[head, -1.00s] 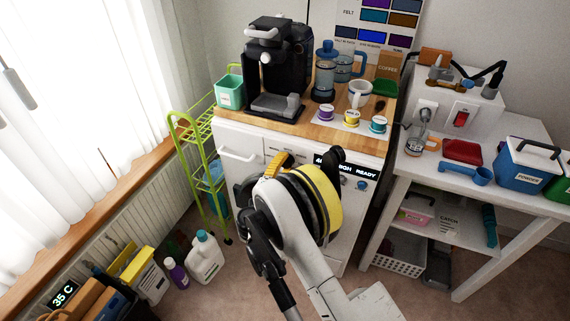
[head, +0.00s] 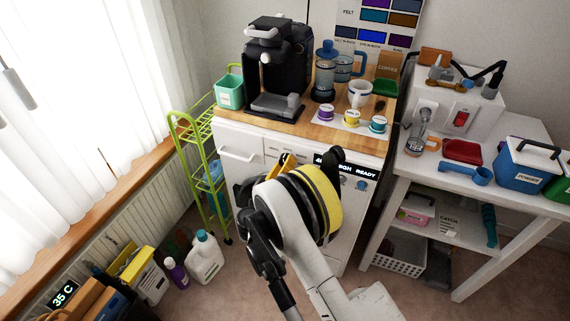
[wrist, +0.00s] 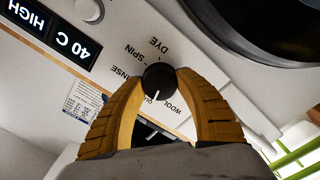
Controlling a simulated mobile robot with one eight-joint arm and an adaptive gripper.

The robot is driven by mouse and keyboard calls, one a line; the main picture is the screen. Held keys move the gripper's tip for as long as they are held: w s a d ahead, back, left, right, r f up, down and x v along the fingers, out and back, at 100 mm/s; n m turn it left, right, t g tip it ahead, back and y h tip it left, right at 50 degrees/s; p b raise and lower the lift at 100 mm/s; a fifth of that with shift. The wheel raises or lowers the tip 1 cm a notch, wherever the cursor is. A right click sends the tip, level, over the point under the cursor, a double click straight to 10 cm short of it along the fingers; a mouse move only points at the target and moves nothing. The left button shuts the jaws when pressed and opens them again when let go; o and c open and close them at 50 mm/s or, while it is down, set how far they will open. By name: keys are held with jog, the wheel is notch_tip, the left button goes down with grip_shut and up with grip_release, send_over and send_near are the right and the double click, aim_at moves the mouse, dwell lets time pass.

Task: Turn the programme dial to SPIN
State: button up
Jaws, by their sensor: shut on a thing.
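The programme dial (wrist: 159,77) is a small black round knob with a white pointer line, on the white front of the washing machine (head: 345,222). The words DYE, SPIN, RINSE, WOOL and a partly hidden QU... ring it. In the wrist view the pointer line is directed down, toward the QU... label, away from SPIN (wrist: 132,57). My gripper (wrist: 160,73) has its two yellow ribbed fingers shut on the dial, one on each side. In the head view my arm hides the dial.
A lit display (wrist: 52,35) reading 40 C and HIGH, and a pale round knob (wrist: 88,10), are close by on the panel. The dark round door (wrist: 260,25) is on the other side. A green trolley (head: 198,150) stands left of the machine.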

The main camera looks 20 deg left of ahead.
jog(key=m, duration=0.5)
jog(key=shift+m, duration=0.3)
jog(key=m, duration=1.1)
jog(key=shift+m, duration=0.4)
jog(key=m, duration=0.5)
jog(key=shift+m, duration=0.4)
jog(key=o, duration=1.2)
